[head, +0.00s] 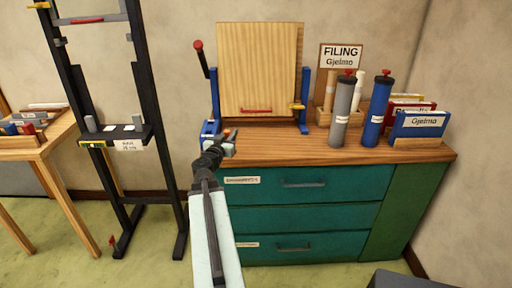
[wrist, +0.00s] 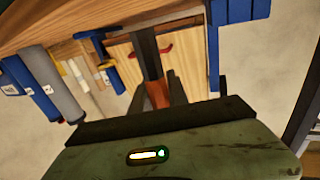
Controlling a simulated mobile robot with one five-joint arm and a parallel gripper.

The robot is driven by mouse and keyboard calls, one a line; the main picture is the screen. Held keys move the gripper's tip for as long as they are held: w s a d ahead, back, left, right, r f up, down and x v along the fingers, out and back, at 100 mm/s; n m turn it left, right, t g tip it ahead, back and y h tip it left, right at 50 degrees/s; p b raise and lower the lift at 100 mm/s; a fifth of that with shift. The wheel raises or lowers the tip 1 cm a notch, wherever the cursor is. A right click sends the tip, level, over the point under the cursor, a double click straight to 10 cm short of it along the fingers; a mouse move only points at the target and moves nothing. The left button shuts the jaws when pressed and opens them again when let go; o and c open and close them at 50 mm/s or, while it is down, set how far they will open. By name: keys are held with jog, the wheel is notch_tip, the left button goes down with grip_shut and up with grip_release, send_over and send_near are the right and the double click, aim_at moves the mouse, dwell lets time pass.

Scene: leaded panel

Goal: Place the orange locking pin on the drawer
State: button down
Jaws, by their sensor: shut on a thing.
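My gripper (head: 224,141) is at the left front corner of the wooden cabinet top, beside the foot of the blue stand. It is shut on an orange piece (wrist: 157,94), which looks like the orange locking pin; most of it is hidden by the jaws. In the head view a small orange tip (head: 233,134) shows at the jaws. The green cabinet has several drawers, all shut; the top drawer (head: 325,186) has a dark handle and a white label. In the wrist view my gripper (wrist: 160,84) points toward the wooden panel.
A wooden panel (head: 260,68) stands upright in a blue stand (head: 214,98) with a red-knobbed lever. A grey tube (head: 343,112), a blue tube (head: 377,112) and file boxes (head: 418,126) fill the right of the top. A black frame (head: 142,80) and a wooden table (head: 40,146) stand left.

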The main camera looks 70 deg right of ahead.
jog(key=shift+s+d+f+b, duration=0.9)
jog(key=shift+s+d, duration=0.3)
jog(key=shift+d, duration=0.85)
jog(key=shift+s+d+f+b, duration=0.85)
jog(key=shift+s+d, duration=0.35)
jog(key=shift+d, duration=0.85)
jog(key=shift+s+d+f+b, duration=0.9)
jog(key=shift+s+d, duration=0.3)
jog(key=shift+d, duration=0.85)
jog(key=c, duration=1.3)
grip_release()
jog(key=shift+r, duration=0.1)
